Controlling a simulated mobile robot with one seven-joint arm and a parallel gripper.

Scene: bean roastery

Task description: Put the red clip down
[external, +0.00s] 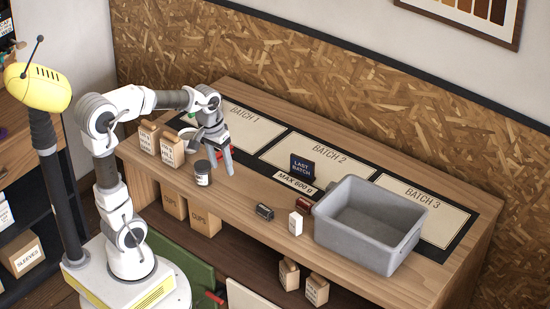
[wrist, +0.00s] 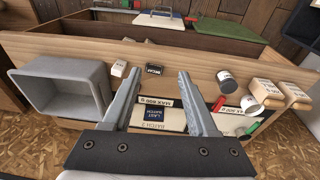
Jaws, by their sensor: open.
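A small red clip (wrist: 218,103) appears to lie on the counter beside a white label, to the right of my right finger in the wrist view. In the external view a red patch (external: 222,154), probably the same clip, shows partly hidden behind my fingers. My gripper (external: 222,164) hangs over the left part of the counter near Batch 1. In the wrist view its two fingers (wrist: 157,76) are wide apart with nothing held between them; the Batch 2 panel shows beyond.
A grey bin (external: 366,222) stands at the right. A larger can (external: 203,172) and paper bags (external: 172,149) are near my arm. The Batch 2 panel has a dark sign (external: 302,166).

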